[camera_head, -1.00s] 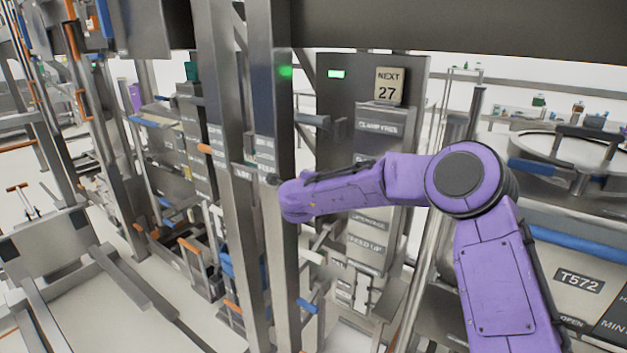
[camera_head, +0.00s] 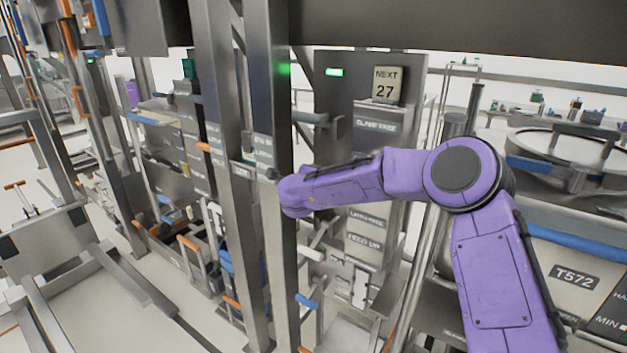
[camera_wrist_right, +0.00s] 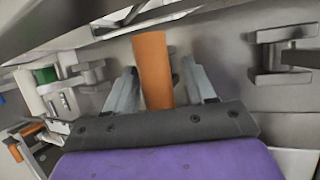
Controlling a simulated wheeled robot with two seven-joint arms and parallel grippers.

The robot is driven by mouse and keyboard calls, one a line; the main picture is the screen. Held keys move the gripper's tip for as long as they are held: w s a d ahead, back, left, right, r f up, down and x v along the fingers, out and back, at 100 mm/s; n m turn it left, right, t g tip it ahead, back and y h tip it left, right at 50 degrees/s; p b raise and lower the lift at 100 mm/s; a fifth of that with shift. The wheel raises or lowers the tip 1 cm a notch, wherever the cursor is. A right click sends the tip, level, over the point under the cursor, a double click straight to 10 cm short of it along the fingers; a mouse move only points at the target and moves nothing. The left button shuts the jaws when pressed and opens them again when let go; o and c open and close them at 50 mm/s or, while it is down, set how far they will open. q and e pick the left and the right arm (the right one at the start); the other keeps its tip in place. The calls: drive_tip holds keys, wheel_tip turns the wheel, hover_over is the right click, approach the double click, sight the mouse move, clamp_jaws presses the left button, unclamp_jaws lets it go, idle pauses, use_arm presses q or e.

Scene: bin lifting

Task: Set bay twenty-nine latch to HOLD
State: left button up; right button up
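My right arm, purple, reaches in from the lower right in the head view, and its wrist end sits at a steel upright post (camera_head: 270,190). Its gripper is hidden there. In the right wrist view my right gripper (camera_wrist_right: 160,85) has its two grey fingers apart, with an orange handle (camera_wrist_right: 153,65) between them. A gap shows beside the right finger, so I see no firm grip. An orange-tipped lever (camera_head: 204,148) sticks out at the posts. No label reading bay twenty-nine or HOLD is legible. My left gripper is out of view.
A panel (camera_head: 335,110) behind the posts carries a NEXT 27 sign (camera_head: 386,85) and a lit green lamp (camera_head: 334,72). A round-lidded vessel (camera_head: 565,150) marked T572 stands right. Steel frames and rails crowd the left. A grey bracket (camera_wrist_right: 283,55) is right of the gripper.

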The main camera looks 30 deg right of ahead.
drive_tip(key=shift+s+a, duration=0.15)
drive_tip(key=shift+a, duration=0.1)
drive_tip(key=b+v, duration=0.3)
drive_tip(key=v, duration=0.7)
drive_tip(key=shift+d+r, duration=0.1)
drive_tip(key=shift+r, duration=0.05)
